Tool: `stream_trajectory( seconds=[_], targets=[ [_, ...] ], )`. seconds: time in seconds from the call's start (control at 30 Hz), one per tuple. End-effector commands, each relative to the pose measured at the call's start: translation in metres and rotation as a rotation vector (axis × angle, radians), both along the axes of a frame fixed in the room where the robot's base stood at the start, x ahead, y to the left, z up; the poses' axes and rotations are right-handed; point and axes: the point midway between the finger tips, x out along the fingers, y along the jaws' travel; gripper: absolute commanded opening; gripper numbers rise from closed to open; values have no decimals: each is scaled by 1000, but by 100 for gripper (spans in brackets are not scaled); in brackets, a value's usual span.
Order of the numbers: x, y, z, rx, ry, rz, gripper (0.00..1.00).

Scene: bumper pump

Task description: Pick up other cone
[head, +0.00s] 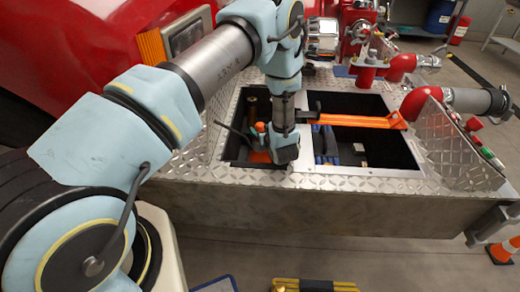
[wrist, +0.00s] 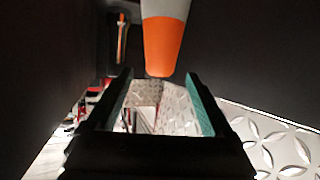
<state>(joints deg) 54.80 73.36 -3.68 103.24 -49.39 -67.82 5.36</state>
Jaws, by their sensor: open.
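An orange and white cone (wrist: 163,42) shows at the top of the wrist view, its narrow orange end pointing down in the picture towards the space between my fingers. My gripper (wrist: 160,95) is open, and nothing is visibly held between its fingers. In the head view my gripper (head: 286,152) is down at the left compartment of the metal bumper, and my wrist hides part of that compartment. Orange patches (head: 259,157) show beside it there, probably the cone. A second orange and white cone (head: 503,250) stands on the floor at the far right.
The diamond-plate bumper (head: 215,180) has raised compartment edges around my gripper. An orange bar (head: 355,121) lies across the right compartment, with blue items (head: 326,150) below. Red pipe fittings (head: 420,100) stand at the right. Dark walls are close on both sides in the wrist view.

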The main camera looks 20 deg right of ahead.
Motion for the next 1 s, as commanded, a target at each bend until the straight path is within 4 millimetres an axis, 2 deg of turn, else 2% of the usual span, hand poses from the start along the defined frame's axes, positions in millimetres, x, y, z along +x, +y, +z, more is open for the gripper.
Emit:
stream_trajectory(
  seconds=[0.1,0.37,0.63,0.93,1.0],
  targets=[
    [13,-2,-7,-2,-2,3,85],
    [31,-4,-15,-2,-1,2,85],
    [64,-9,-28,-2,-1,2,85],
    [69,-10,-32,0,-1,0,85],
    [69,-10,-31,0,-1,0,80]
  ],
)
